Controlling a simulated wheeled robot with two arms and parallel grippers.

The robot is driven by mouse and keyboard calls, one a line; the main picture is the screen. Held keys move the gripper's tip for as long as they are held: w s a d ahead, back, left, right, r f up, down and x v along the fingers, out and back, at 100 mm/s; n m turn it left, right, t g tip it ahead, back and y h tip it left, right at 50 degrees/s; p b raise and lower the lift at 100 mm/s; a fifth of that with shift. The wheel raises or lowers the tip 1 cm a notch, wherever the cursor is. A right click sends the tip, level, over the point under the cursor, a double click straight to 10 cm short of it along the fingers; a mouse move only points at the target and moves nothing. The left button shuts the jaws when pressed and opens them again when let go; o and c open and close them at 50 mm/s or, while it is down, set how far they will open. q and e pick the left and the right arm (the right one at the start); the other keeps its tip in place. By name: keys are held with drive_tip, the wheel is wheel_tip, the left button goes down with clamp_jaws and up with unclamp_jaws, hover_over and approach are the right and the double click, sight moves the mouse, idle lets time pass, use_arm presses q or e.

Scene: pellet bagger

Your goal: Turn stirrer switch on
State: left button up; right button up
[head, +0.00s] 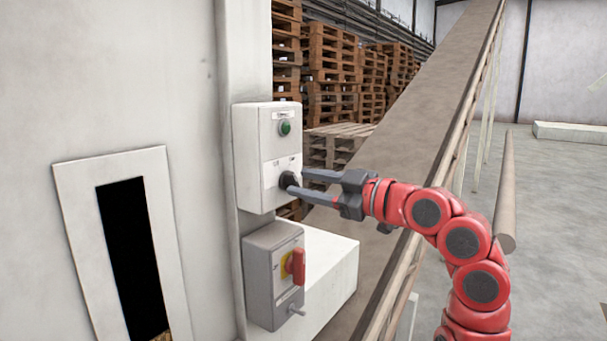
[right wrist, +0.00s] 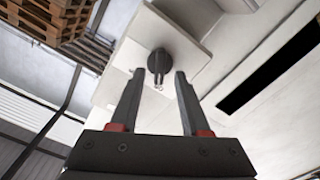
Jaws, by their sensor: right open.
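The stirrer switch is most likely the black rotary knob (head: 287,180) on the lower half of a white control box (head: 252,150). The knob also shows in the right wrist view (right wrist: 160,62), with a light pointer mark. My right gripper (head: 298,182) is open, its two fingertips pointing at the knob. In the right wrist view the fingertips (right wrist: 159,74) lie to either side of the knob's lower part; whether they touch it I cannot tell. The small labels are too small to read. My left gripper is not in view.
A green button (head: 285,128) sits above the knob. Below is a grey box (head: 262,275) with a red rotary handle (head: 296,265) on a yellow plate. A sloping conveyor (head: 420,110) runs behind my right arm. Stacked pallets (head: 330,65) stand behind. A dark slot (head: 133,255) opens in the left wall.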

drive_tip(key=shift+w+a, duration=0.35)
drive_tip(key=shift+a, duration=0.1)
clamp_jaws()
